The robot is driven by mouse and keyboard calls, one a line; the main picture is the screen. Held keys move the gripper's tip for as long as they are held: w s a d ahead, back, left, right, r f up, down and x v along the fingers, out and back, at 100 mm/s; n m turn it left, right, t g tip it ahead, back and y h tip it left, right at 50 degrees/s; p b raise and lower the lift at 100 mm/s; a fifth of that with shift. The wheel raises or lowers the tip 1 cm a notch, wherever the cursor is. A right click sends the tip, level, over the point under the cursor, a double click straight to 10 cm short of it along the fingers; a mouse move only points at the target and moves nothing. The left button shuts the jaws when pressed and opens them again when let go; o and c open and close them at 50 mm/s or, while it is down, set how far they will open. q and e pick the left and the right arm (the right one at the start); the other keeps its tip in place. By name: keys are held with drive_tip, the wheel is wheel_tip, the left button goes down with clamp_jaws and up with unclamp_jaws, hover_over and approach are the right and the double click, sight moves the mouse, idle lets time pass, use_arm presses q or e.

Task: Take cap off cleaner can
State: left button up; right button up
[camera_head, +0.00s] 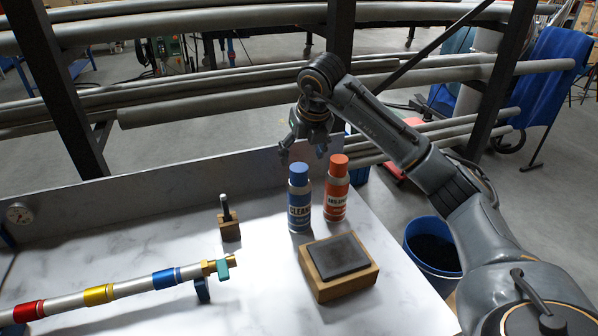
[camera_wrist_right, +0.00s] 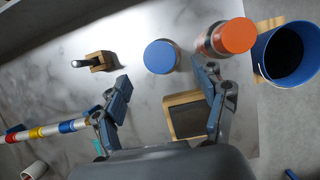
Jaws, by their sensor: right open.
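The blue cleaner can (camera_head: 299,207) stands upright on the white marbled table, with its blue cap (camera_head: 298,174) on top. In the right wrist view the blue cap (camera_wrist_right: 160,56) shows from above, ahead of and between the fingers. My right gripper (camera_head: 304,150) is open and empty, above the cans, with its fingertips a little higher than the blue cap and apart from it. It also shows in the right wrist view (camera_wrist_right: 160,78). My left gripper is in neither view.
An orange-capped can (camera_head: 336,190) stands close to the right of the blue can. A dark stone on a wooden block (camera_head: 340,282) lies in front. A small wooden holder (camera_head: 229,229) and a banded pipe (camera_head: 110,290) are to the left. A blue bin (camera_head: 432,254) stands beyond the table's right edge.

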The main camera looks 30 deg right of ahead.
sight(299, 168)
drive_tip(key=shift+x, duration=0.85)
drive_tip(key=shift+w+f+p, duration=0.1)
drive_tip(key=shift+f+p, duration=0.05)
drive_tip(key=shift+p, duration=0.2)
drive_tip(key=p+x, duration=0.1)
drive_tip(key=x, duration=0.3)
drive_tip(key=shift+w+d+f+p, duration=0.1)
drive_tip(key=shift+w+f+p, duration=0.1)
drive_tip(key=shift+p, duration=0.2)
drive_tip(key=shift+f, duration=0.15)
drive_tip(key=c, duration=0.9)
